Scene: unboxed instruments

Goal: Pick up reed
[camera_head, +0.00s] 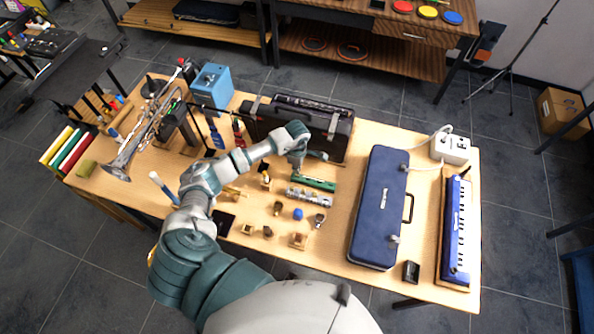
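No reed can be picked out with certainty; several small tan and brown pieces lie on the wooden table (340,215), too small to name. Among them are a yellowish piece (232,192) beside my forearm and a small wooden box (299,241). My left gripper (297,164) points down over the back middle of the table, in front of the open black case and just behind a green harmonica-like bar (315,182). Its fingers are too small and dark to tell whether they are open or hold anything. My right gripper is not in view.
A closed blue case (378,205) and a blue keyboard instrument (456,230) take up the right side. A trumpet (140,140) stands at the left.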

